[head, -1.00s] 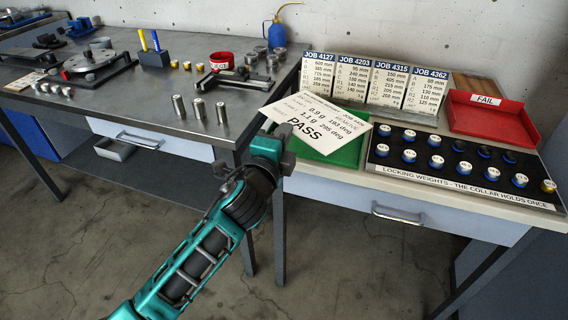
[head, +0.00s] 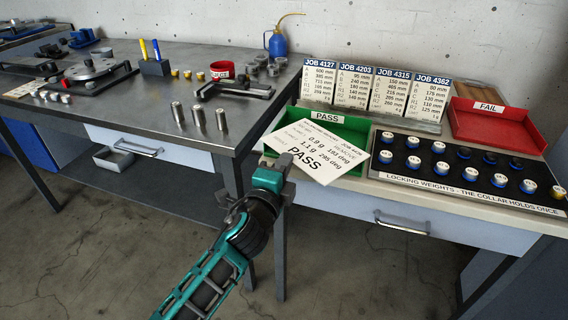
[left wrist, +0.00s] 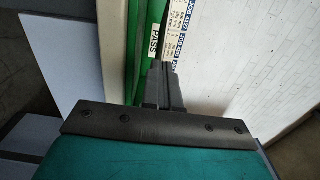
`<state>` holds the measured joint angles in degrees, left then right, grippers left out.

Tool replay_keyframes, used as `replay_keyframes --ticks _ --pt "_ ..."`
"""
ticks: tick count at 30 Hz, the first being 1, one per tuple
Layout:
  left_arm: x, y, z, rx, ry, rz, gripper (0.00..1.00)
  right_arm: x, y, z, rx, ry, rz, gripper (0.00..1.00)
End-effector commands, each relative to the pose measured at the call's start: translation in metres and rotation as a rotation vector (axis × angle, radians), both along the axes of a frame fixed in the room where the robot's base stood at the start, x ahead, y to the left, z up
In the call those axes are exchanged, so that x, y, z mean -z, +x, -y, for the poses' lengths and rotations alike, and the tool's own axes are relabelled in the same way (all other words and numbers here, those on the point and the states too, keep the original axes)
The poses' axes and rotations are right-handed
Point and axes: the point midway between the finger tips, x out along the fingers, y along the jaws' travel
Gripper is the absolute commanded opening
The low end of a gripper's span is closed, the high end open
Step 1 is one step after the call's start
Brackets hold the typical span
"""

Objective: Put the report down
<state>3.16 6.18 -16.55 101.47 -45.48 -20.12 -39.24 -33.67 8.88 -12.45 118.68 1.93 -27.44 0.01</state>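The report (head: 318,150) is a white printed card reading PASS, with figures in grams and degrees. Whether the report touches the tray is unclear. My right gripper is not in view.
Job cards (head: 372,85) stand behind the green tray. A black board of locking weights (head: 465,192) lies to its right, with a red FAIL tray (head: 497,125) behind. A steel bench (head: 130,100) with metal cylinders (head: 199,115) stands left. The wall is close behind.

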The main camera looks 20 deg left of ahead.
Motion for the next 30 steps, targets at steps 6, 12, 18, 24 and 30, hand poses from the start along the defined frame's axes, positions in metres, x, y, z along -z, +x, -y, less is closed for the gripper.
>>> replay_keyframes --ticks 6,12,18,24,30 --pt "0.006 0.000 0.000 0.000 0.000 0.000 0.02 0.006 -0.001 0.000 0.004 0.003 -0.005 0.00" --pt "0.005 0.000 0.000 0.000 0.000 0.000 0.22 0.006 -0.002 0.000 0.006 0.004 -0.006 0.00" --pt "0.005 0.000 0.000 0.000 0.000 0.000 0.25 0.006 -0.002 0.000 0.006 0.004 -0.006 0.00" --pt "-0.004 0.000 0.000 0.000 0.000 0.001 0.25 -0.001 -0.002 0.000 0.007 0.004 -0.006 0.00" --pt "-0.005 -0.026 -0.001 0.001 -0.001 -0.003 0.25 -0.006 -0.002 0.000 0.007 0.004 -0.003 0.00"
